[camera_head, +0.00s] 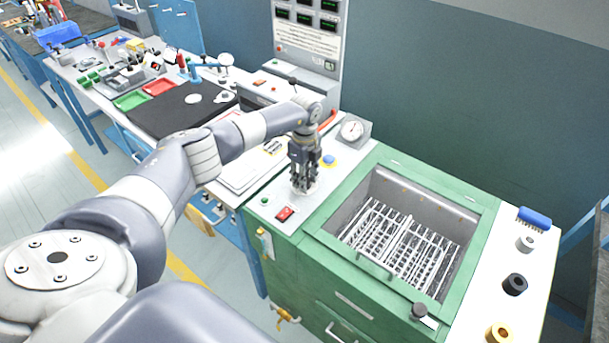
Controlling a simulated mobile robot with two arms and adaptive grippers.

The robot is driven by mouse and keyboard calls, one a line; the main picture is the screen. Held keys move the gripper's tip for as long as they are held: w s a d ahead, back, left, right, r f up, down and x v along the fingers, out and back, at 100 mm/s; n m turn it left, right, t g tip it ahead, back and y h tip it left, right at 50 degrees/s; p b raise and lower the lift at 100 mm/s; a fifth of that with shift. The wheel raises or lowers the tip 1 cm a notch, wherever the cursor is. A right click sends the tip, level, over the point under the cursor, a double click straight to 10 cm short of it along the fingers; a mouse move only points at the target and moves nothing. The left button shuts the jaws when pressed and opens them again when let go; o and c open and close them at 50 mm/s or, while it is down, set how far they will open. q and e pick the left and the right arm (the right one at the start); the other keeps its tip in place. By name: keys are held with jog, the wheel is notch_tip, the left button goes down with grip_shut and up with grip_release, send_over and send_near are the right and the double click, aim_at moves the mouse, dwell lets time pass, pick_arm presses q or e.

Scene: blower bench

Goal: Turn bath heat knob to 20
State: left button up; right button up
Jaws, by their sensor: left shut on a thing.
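My left gripper (304,186) points straight down over the light control panel (262,219) on the left side of the green bath. Its fingers are shut around what looks like the bath heat knob, which they almost fully hide. A pale round dial plate (316,192) shows partly around the fingertips. The knob's pointer and the scale numbers cannot be read. My right gripper is out of view.
The open bath (474,215) with a wire rack (396,240) lies right of the gripper. A round gauge (352,130) stands behind. A blue brush (535,218), a black ring (514,284) and a brass ring (499,333) lie on the right ledge.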

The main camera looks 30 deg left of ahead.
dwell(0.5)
pick_arm(q)
jog(key=o, duration=1)
jog(key=shift+o, duration=0.2)
notch_tip(320, 180, up, 12)
